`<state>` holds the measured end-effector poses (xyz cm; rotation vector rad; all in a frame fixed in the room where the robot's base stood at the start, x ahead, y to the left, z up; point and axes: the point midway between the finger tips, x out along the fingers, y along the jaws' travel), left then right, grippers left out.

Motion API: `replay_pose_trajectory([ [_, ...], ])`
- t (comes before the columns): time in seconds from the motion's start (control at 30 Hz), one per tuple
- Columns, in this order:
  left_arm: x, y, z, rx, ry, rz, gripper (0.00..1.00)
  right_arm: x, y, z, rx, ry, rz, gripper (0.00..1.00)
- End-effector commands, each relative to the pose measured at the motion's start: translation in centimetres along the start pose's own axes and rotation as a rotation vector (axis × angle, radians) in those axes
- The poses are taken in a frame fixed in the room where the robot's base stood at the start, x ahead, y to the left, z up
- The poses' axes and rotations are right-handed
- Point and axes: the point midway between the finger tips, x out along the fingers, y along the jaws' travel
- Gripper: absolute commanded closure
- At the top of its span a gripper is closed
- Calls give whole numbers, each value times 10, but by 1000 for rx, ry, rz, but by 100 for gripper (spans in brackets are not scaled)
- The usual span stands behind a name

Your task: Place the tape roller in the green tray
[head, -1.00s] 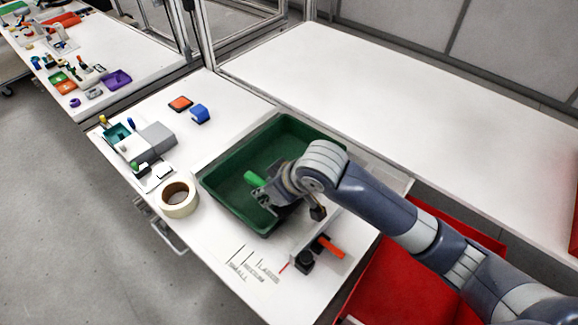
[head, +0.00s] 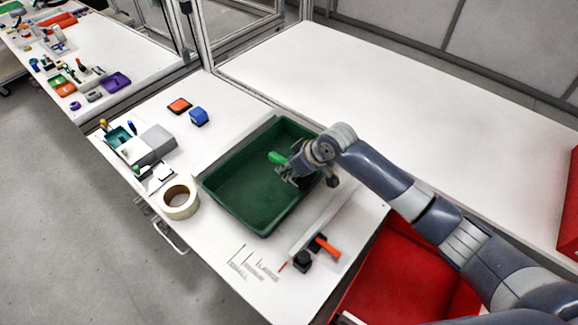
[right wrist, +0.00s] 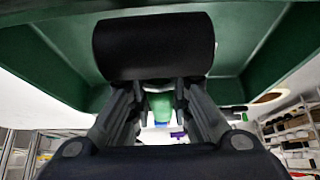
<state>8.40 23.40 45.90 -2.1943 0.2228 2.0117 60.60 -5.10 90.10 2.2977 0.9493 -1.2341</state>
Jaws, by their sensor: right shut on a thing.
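The tape roller shows as a green handle (head: 277,158) sticking out to the left of my right gripper (head: 298,174) in the head view. In the right wrist view, a wide black cylinder (right wrist: 153,47), apparently the roller head, is in front of the fingers (right wrist: 162,95), with green (right wrist: 160,104) showing between them. My right gripper is shut on the tape roller. It appears over the right part of the green tray (head: 228,207); its exact height is unclear. The tray floor looks otherwise empty. My left gripper is not in view.
A masking tape roll (head: 180,199) stands close to the tray's left side. A grey organizer (head: 150,146), a blue item (head: 199,117) and an orange item (head: 179,106) lie behind it.

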Motion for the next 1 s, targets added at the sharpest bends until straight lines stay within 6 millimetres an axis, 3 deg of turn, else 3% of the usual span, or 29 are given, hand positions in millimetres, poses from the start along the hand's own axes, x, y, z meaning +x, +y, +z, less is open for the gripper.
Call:
replay_pose_trajectory([
  [0.67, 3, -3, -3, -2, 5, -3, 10, 10, 0, 6, -1, 2, 0, 100],
  [0.7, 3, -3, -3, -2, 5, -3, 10, 10, 0, 6, -1, 1, 0, 77],
  [0.77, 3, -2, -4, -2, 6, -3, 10, 10, 0, 6, -1, 1, 0, 63],
  [1.0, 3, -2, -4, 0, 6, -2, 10, 10, 0, 6, 0, 1, 0, 61],
])
